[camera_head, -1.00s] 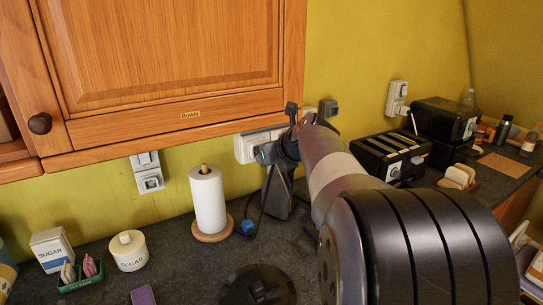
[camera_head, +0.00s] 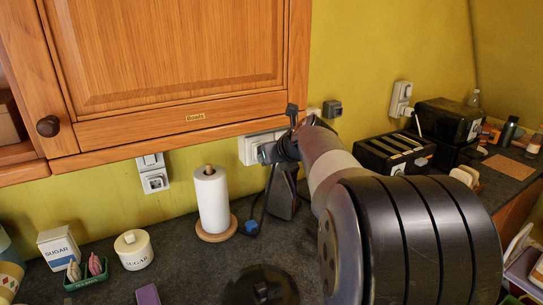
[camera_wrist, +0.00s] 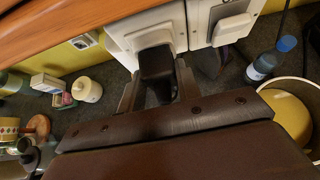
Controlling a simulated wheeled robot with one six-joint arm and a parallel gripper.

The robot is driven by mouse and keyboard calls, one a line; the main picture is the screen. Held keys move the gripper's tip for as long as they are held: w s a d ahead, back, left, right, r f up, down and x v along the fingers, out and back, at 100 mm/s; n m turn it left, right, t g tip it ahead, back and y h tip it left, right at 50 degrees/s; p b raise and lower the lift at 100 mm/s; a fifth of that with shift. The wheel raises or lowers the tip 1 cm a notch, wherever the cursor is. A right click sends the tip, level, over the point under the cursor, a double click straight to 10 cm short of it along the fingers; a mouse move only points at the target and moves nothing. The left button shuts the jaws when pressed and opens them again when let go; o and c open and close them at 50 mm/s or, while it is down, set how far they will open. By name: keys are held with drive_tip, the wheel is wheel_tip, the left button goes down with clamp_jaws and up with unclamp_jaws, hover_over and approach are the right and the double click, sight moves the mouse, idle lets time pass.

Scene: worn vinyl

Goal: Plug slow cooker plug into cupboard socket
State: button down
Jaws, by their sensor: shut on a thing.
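My gripper (camera_wrist: 156,88) is shut on a dark plug (camera_wrist: 155,62) in the wrist view. The plug's front faces a white wall socket (camera_wrist: 118,32) and overlaps it. I cannot tell whether it is seated or just in front. In the head view my gripper (camera_head: 266,153) is close to this white socket (camera_head: 249,151), under the cupboard (camera_head: 185,55). A dark cable (camera_head: 256,208) hangs beside it to the counter. The plug itself is mostly hidden by my arm in the head view.
The cupboard edge is close above my gripper. A paper towel roll (camera_head: 211,200) stands just left. Another socket (camera_head: 153,174) is farther left. A black round lid (camera_head: 262,288) is in front; a toaster (camera_head: 394,152) stands right. A blue-capped bottle (camera_wrist: 268,62) shows in the wrist view.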

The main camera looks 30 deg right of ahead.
drive_tip(key=c, duration=0.7)
unclamp_jaws()
drive_tip(key=shift+s+r, duration=0.1)
drive_tip(key=shift+r, duration=0.05)
drive_tip(key=shift+p+v, duration=0.95)
drive_tip(key=shift+v, duration=1.05)
drive_tip(key=shift+s, duration=0.1)
drive_tip(key=shift+s+r, duration=0.1)
drive_tip(key=b+v, duration=0.1)
drive_tip(key=v, duration=0.9)
drive_tip(key=shift+s+r, duration=0.1)
drive_tip(key=shift+s, duration=0.2)
